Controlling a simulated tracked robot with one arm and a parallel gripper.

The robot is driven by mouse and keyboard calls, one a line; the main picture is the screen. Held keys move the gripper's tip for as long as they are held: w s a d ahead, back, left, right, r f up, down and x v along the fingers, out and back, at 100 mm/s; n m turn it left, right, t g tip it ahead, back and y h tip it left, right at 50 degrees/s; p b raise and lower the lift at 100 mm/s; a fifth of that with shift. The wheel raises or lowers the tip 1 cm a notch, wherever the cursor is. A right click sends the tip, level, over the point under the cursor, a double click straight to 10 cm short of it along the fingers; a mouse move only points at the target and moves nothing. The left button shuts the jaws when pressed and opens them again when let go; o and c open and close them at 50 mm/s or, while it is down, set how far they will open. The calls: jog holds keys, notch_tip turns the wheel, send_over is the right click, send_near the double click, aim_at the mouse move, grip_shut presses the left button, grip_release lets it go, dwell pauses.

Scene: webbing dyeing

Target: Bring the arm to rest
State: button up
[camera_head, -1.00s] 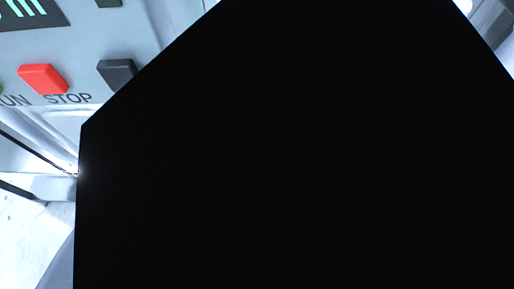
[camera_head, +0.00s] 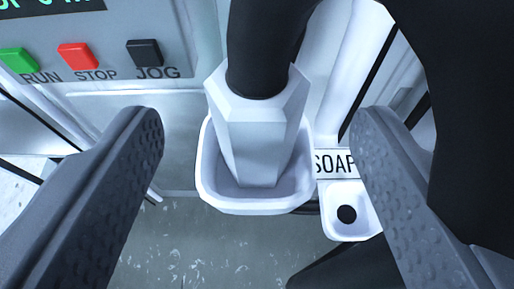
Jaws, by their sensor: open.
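My gripper (camera_head: 258,150) is open and empty, its two dark grey ridged fingers spread wide at the left and right of the view. Between the fingers, farther off, a white faceted bottle-like piece with a black upper part (camera_head: 262,125) stands in a white cup-shaped holder (camera_head: 250,205). The fingers do not touch it. A large black shape (camera_head: 465,120) covers the upper right; I cannot tell what it is.
A control panel (camera_head: 120,50) at the upper left carries a green RUN button (camera_head: 18,60), a red STOP button (camera_head: 78,56) and a black JOG button (camera_head: 145,53). A SOAP label (camera_head: 335,164) sits above a white holder with a dark hole (camera_head: 346,222). Grey floor (camera_head: 200,250) shows below.

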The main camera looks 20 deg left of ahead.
jog(key=v, duration=0.6)
jog(key=shift+s, duration=0.2)
jog(key=d+r+m+t+h, duration=0.1)
jog(key=d+r+h, duration=0.15)
jog(key=r, duration=0.85)
jog(key=d+r+m+h, duration=0.1)
jog(key=d+r+h, duration=0.15)
jog(key=r, duration=0.75)
jog(key=s+a+r, duration=0.2)
jog(key=s+r, duration=0.2)
jog(key=r, duration=0.4)
jog(key=s+a+r+m+t, duration=0.1)
jog(key=s+a+r, duration=0.2)
jog(key=r, duration=0.6)
jog(key=s+a+r, duration=0.2)
jog(key=s+r, duration=0.5)
jog(key=r, duration=0.1)
jog(key=shift+s+a+r+m+t+y, duration=0.2)
jog(key=shift+a+r+m+t+y, duration=0.1)
jog(key=shift+r+y, duration=0.1)
